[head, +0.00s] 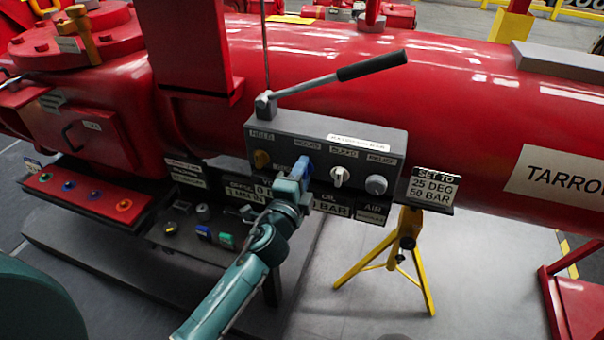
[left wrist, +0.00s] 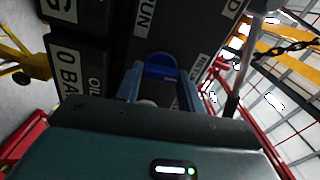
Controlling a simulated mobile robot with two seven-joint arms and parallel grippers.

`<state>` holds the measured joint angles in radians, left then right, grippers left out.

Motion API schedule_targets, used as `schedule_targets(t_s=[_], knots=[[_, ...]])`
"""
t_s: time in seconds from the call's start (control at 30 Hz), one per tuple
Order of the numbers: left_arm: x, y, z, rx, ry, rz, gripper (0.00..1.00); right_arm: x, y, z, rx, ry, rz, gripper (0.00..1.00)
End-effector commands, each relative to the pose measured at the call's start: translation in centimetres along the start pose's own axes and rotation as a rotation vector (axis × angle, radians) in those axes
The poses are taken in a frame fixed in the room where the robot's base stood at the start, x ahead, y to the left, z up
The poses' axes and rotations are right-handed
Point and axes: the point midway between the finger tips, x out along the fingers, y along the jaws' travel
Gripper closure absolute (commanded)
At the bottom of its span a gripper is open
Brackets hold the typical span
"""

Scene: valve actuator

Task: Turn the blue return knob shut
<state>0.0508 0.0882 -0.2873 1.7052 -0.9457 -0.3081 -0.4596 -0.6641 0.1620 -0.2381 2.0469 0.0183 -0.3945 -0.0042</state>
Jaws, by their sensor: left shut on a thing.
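The label by the knob is partly covered in the head view. My right gripper is not in view.
A pump lever (head: 340,79) with a black grip sticks out above the block. A grey round knob (head: 376,185) is at its right end. Signs (head: 433,188) hang below. A yellow tripod (head: 400,255) stands right of my arm. A red panel (head: 85,190) with coloured ports is at left.

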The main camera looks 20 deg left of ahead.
Motion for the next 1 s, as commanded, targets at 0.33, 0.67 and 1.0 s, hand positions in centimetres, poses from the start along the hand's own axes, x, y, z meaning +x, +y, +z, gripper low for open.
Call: schedule_targets(t_s=[0.33,0.67,1.0], knots=[[0.08,-0.22,-0.05,0.028,0.002,-0.005,0.85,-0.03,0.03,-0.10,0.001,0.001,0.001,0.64],[0.07,-0.20,-0.05,0.026,0.001,-0.004,0.52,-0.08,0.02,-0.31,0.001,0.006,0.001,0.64],[0.02,-0.05,-0.02,0.025,0.000,-0.001,0.40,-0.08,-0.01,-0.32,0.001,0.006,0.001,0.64]])
